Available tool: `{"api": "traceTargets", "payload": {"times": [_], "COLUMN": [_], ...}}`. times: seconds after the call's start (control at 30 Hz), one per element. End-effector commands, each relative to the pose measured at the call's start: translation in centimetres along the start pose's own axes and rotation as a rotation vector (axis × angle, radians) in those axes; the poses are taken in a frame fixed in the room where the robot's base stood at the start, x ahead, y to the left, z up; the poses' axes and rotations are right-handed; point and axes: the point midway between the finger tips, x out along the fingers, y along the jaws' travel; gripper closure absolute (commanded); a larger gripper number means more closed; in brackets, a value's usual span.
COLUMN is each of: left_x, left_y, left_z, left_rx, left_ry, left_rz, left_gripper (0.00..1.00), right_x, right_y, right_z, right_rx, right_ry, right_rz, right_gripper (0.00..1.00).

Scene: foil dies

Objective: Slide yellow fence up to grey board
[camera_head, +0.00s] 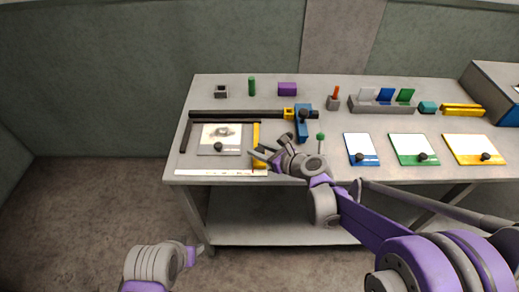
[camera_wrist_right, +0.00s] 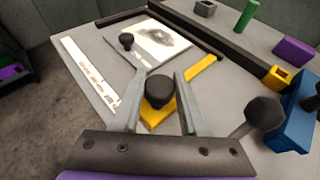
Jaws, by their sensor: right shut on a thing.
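The yellow fence (camera_head: 256,132) is a flat bar with a dark knob, standing on the table just right of the grey board (camera_head: 204,151). The board carries a white sheet with a dark grey print and a small dark knob. A narrow strip of bare table shows between fence and board. My right gripper (camera_head: 257,155) is at the fence's near end. In the right wrist view its two fingers are closed around the fence's black knob (camera_wrist_right: 159,89), and the yellow bar (camera_wrist_right: 202,69) runs out beyond them. My left gripper's fingers are not in view.
Black rails (camera_head: 235,114) line the board's back and left. A white ruler strip (camera_head: 220,172) lies along the front edge. A blue block (camera_head: 302,122) with a dark knob stands behind right, and a green-topped peg (camera_head: 321,139) right of the gripper. Colored boards lie farther right.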

Motion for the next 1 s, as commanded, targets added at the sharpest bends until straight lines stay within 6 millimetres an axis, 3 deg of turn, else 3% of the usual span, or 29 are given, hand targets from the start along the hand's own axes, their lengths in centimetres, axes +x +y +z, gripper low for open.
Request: {"api": "traceTargets", "payload": {"times": [0.53,0.8,1.0], "left_x": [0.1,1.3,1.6], "left_y": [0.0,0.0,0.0], "left_z": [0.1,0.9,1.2], "left_rx": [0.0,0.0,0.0], "left_ry": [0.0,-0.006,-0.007], "left_rz": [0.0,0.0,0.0], "left_gripper": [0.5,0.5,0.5], "right_x": [0.2,4.0,5.3], "right_y": [0.3,4.3,5.8], "right_z": [0.1,1.4,2.1], "right_rx": [0.0,0.0,0.0], "right_ry": [0.0,0.0,0.0], "right_rz": [0.001,0.005,0.002], "right_gripper": [1.0,1.0,1.0]}}
